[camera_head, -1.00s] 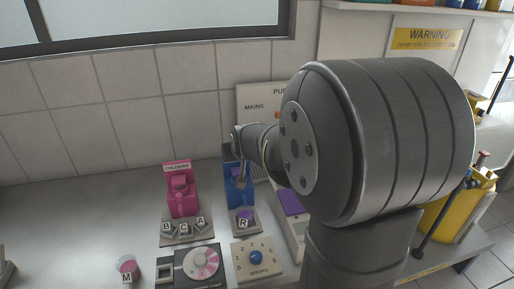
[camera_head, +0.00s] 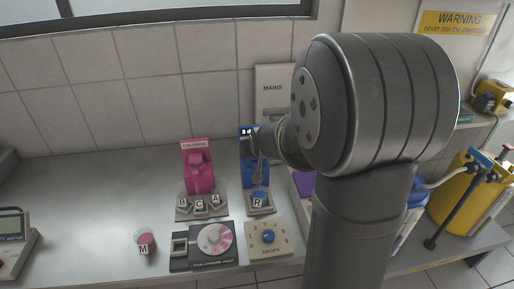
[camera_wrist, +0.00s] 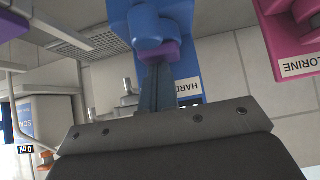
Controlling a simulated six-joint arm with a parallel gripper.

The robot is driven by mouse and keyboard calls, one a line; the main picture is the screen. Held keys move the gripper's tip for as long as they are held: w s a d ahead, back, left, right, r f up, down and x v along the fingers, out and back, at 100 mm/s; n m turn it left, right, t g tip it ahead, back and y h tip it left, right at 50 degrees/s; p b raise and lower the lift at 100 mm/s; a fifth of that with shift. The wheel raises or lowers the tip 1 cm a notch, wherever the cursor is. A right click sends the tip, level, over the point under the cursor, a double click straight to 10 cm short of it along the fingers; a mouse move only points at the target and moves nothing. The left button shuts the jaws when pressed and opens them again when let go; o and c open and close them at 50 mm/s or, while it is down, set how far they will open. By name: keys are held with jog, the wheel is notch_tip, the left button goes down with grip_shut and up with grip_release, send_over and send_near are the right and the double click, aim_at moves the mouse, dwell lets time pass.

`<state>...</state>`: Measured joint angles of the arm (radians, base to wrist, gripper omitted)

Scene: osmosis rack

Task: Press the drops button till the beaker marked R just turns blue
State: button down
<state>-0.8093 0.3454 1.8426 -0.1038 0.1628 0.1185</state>
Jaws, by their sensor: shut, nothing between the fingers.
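The blue dispenser (camera_head: 248,172) stands against the back wall, with a small dark display (camera_head: 246,131) at its top that seems to read "3 d". The beaker marked R (camera_head: 258,196) stands on the stand at its foot, and its contents look blue. My gripper (camera_head: 259,152) is shut and empty, in front of the dispenser's upper part and above the beaker. In the wrist view, my closed fingertips (camera_wrist: 153,66) are at a purple part (camera_wrist: 163,52) under a rounded blue piece. I take the purple part for the button. Whether they touch it is unclear.
A drops dial (camera_head: 268,237) and a colour wheel (camera_head: 214,239) lie in front. Beaker M (camera_head: 145,243), holding pink liquid, stands front left. The bench's left part is mostly clear.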

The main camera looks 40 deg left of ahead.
jog(key=shift+d+f, duration=0.1)
jog(key=shift+f, duration=0.05)
jog(key=r, duration=0.5)
jog(key=shift+s+d, duration=0.15)
jog(key=shift+s, duration=0.1)
jog(key=v, duration=0.9)
send_over(257, 158)
notch_tip(257, 158, down, 6)
jog(key=shift+w+r, duration=0.1)
jog(key=shift+r, duration=0.35)
jog(key=shift+v, duration=1.2)
jog(key=shift+f, duration=0.1)
